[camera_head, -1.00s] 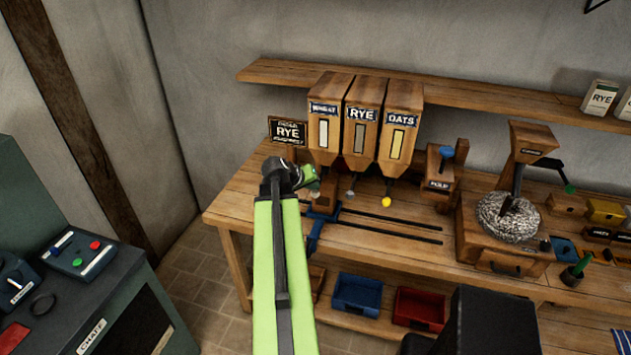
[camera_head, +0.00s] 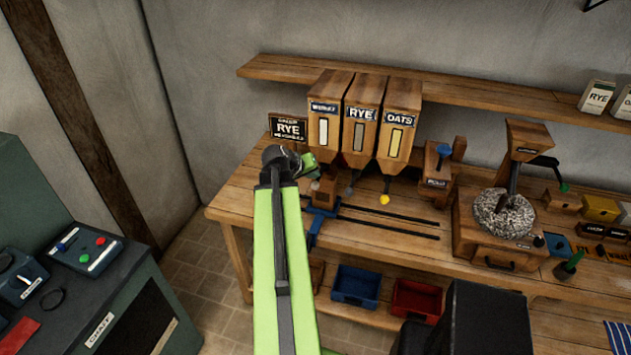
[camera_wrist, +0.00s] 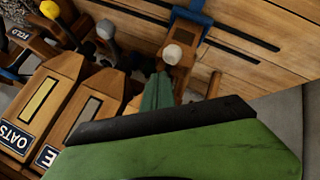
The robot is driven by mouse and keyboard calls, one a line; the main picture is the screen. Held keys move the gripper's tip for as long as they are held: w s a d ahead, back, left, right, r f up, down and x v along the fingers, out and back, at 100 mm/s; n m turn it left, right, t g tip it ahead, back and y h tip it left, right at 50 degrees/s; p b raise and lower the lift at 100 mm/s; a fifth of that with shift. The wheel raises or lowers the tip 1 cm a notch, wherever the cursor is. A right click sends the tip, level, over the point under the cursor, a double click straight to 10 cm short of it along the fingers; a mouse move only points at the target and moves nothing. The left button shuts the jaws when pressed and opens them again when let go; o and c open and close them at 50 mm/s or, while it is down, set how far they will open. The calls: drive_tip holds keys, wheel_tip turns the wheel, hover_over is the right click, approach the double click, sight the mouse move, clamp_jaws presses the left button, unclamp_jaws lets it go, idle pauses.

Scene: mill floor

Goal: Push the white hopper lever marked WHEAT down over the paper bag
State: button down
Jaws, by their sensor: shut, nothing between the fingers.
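The WHEAT hopper (camera_head: 323,131) is the left one of three wooden hoppers on the bench. Its white lever knob (camera_wrist: 173,53) shows in the wrist view, over a brown block-like thing (camera_wrist: 184,74) in a blue holder (camera_wrist: 192,18). That brown thing may be the paper bag; I cannot tell for sure. In the head view my gripper (camera_head: 308,164) is in front of the lower WHEAT hopper and hides most of the lever. My gripper is shut and empty. In the wrist view its green tip (camera_wrist: 157,92) is close to the white knob; contact cannot be told.
The RYE hopper (camera_head: 361,136) with a grey knob (camera_wrist: 106,29) and the OATS hopper (camera_head: 396,140) with a yellow knob (camera_head: 384,199) stand to the right. Black rails (camera_head: 385,222) run along the bench. A RYE sign (camera_head: 289,129) stands at left, a mill (camera_head: 505,215) at right.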

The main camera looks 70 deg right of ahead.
wheel_tip(320, 180, up, 5)
drive_tip(key=p, duration=0.4)
drive_tip(key=shift+p, duration=0.4)
